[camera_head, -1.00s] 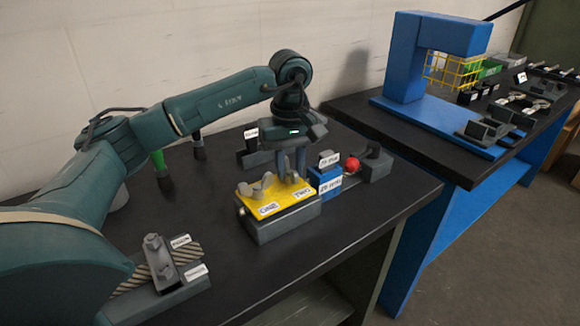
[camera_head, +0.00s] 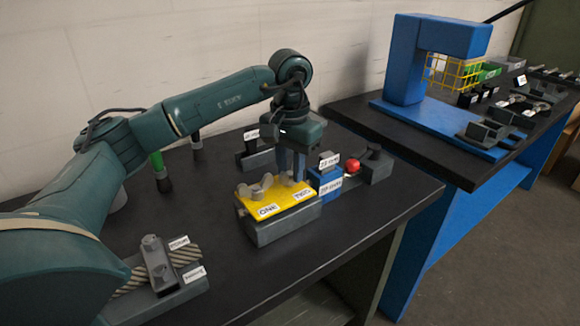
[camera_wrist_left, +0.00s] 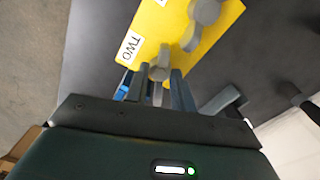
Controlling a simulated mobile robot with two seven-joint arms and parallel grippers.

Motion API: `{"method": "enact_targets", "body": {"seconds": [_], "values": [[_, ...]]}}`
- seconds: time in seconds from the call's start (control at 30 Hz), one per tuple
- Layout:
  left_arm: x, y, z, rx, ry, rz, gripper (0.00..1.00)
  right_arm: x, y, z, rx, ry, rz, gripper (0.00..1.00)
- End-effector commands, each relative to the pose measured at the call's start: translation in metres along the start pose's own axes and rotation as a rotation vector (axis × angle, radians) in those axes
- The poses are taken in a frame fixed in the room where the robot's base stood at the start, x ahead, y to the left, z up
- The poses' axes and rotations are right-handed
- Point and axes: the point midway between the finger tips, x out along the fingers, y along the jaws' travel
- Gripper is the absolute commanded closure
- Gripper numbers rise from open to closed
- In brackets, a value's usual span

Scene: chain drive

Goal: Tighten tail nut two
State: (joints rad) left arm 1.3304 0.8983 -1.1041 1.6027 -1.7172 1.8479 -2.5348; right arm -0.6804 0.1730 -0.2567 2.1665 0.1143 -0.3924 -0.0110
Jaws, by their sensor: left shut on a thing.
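The yellow plate (camera_head: 246,203) lies on a grey block, with white labels ONE and TWO on it. Tail nut two (camera_wrist_left: 159,72) is a grey piece beside the TWO label, partly hidden by my fingers. My left gripper (camera_head: 292,178) points down over the TWO end of the plate, and its fingers (camera_wrist_left: 156,88) are shut on tail nut two in the left wrist view. Another grey winged nut (camera_head: 262,186) stands by the ONE label, apart from the gripper. My right gripper is not in view.
A blue block (camera_head: 327,187) with labels and a red ball (camera_head: 353,166) sit right of the plate. A grey fixture with a rope-like piece (camera_head: 188,256) lies at front left. The black bench (camera_head: 225,280) is clear in front of the plate.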

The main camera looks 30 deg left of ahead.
Motion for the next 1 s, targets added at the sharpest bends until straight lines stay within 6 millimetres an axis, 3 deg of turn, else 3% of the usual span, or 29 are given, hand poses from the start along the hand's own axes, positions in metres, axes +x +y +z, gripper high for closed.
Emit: {"method": "enact_targets", "body": {"seconds": [0.3, 1.0], "values": [[-0.0022, -0.001, -0.0006, 0.119, 0.004, -0.001, 0.98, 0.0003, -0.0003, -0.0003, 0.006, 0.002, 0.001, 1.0], [-0.0014, -0.001, 0.0, 0.134, 0.001, -0.001, 0.98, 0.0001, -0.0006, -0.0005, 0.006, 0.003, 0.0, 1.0]]}}
